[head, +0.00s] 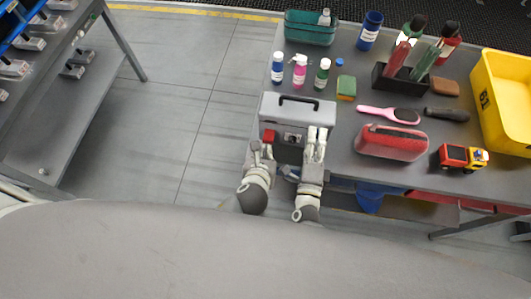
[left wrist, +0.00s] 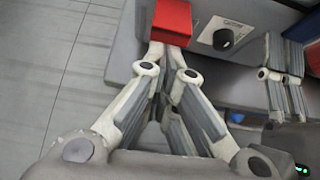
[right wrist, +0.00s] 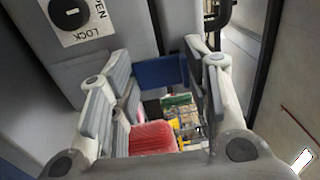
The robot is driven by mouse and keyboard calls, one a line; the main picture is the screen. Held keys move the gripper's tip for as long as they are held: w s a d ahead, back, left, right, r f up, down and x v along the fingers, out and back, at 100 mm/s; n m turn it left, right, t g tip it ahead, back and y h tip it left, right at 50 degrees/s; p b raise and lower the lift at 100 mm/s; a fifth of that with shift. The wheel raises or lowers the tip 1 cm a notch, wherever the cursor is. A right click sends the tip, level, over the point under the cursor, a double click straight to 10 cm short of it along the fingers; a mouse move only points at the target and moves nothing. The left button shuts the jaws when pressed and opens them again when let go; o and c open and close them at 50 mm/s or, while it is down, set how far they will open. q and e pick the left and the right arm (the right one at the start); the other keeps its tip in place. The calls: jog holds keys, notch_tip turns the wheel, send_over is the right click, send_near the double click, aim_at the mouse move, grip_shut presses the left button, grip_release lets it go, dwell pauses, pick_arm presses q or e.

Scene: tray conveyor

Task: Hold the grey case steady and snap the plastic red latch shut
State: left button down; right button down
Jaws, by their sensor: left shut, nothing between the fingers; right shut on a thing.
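The grey case (head: 310,106) sits near the table's front left edge, its black handle (head: 298,99) on top and a dial (head: 293,138) on its front. The red latch (head: 268,135) is left of the dial; in the left wrist view the latch (left wrist: 172,22) looks like a block standing out from the front. I cannot tell whether it is latched. My left gripper (left wrist: 165,52) is shut and empty, its tips just below the latch; contact is unclear. My right gripper (head: 317,132) is shut on the case at the right of its front; the gripped part is partly hidden.
Bottles (head: 299,72) and a sponge (head: 346,88) stand behind the case. A pink hairbrush (head: 388,115), red pouch (head: 390,141), toy truck (head: 462,156) and yellow bin (head: 502,98) are to the right. Open floor (head: 170,110) lies left of the table.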

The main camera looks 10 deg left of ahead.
aim_at(268, 139)
pick_arm(q)
jog(key=shift+r+g, duration=0.45)
jog(key=shift+g, duration=0.05)
jog(key=shift+w+r+g, duration=0.4)
jog(key=shift+r+g, duration=0.35)
jog(key=shift+r, duration=0.2)
jog(key=shift+w+r+g, duration=0.4)
jog(key=shift+r+g, duration=0.4)
jog(key=shift+r, duration=0.2)
jog(key=shift+w+r+g, duration=0.4)
jog(key=shift+r+g, duration=0.35)
jog(key=shift+r, duration=0.2)
jog(key=shift+s+d+f, duration=0.1)
jog(key=shift+s+f, duration=0.05)
jog(key=shift+r, duration=0.85)
